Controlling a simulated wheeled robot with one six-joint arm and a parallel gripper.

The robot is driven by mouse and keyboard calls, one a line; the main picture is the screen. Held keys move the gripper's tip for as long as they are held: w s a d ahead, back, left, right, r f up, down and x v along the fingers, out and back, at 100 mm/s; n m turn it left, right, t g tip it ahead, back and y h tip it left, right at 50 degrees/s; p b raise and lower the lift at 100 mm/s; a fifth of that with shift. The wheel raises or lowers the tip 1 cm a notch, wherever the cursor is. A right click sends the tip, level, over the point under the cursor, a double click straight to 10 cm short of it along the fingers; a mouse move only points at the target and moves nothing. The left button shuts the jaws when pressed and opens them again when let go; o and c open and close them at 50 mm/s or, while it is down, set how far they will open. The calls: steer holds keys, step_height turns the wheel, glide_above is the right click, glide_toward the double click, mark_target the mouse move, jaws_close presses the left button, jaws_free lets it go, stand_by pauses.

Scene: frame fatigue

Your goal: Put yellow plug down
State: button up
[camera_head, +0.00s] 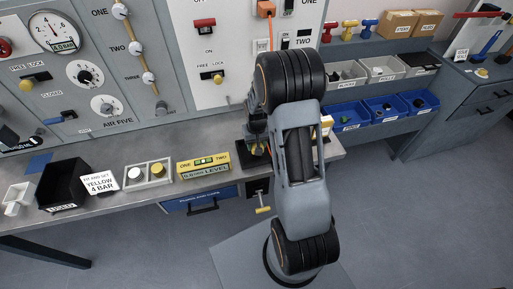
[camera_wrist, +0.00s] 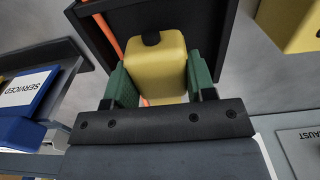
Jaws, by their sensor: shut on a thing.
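In the wrist view, my gripper (camera_wrist: 158,84) is shut on a yellow block-like piece (camera_wrist: 158,62), taken as the yellow plug. Its green finger pads press on both sides, and a black round part shows on the piece. A dark panel or tray (camera_wrist: 212,28) lies behind it; I cannot tell whether they touch. In the head view, my arm hides most of the gripper and the held piece. A tray (camera_head: 136,186) on the bench holds a white and a yellow round part.
The grey bench (camera_head: 222,150) carries a black bin (camera_head: 62,186), a sign (camera_head: 101,184) reading "YELLOW 4 BAR", and a yellow level (camera_head: 203,166). A gauge panel stands behind. Blue bins (camera_head: 349,116) are at right. An orange cable (camera_wrist: 108,32) runs beside the held piece.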

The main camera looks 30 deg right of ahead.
steer(key=shift+f, duration=1.6)
steer(key=shift+f, duration=0.15)
steer(key=o, duration=1)
